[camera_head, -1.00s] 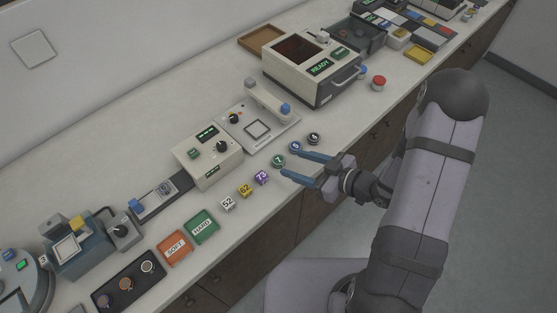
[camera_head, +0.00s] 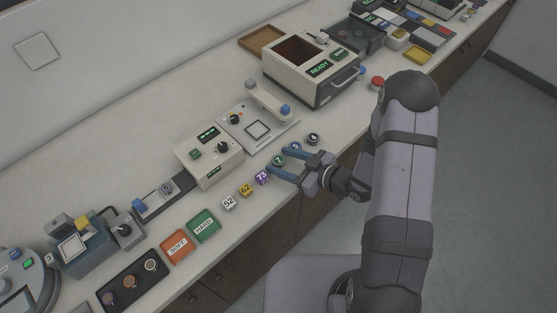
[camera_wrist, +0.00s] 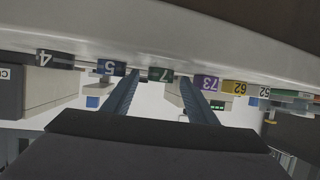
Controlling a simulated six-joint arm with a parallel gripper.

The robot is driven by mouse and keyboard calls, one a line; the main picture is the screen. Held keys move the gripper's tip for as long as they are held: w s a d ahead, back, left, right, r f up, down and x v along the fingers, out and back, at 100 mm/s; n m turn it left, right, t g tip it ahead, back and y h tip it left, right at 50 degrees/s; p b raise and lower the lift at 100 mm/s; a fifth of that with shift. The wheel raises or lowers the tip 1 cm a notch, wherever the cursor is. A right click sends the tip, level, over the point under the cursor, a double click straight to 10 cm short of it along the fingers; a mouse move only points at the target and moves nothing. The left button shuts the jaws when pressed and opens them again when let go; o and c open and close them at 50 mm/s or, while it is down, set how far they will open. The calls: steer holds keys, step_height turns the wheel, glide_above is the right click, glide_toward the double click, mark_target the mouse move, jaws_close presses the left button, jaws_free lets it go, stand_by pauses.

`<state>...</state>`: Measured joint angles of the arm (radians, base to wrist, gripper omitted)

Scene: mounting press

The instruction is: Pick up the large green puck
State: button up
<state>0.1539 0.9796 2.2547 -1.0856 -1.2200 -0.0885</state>
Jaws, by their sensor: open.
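The large green puck, marked 7 (camera_head: 278,160), lies on the counter near its front edge, in a row with other numbered pieces. It also shows in the wrist view (camera_wrist: 160,75), between my two fingers and beyond their tips. My gripper (camera_head: 276,163) has blue fingers, spread apart and empty. In the head view the fingers reach in over the counter's front edge, one to each side of the green puck. I cannot tell whether they touch it.
A blue puck 5 (camera_wrist: 111,68) sits beside one finger and a purple cube 73 (camera_head: 262,177) beside the other. A dark puck 4 (camera_head: 313,139), a yellow cube 62 (camera_head: 246,189) and a white cube 52 (camera_head: 229,203) are in the row. Machines stand behind.

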mark_target(283, 163)
steer(key=c, duration=1.2)
steer(key=shift+o, duration=0.2)
steer(key=shift+r, duration=0.25)
step_height(283, 163, up, 10)
steer(key=shift+f+b, duration=0.2)
steer(key=shift+b, duration=0.15)
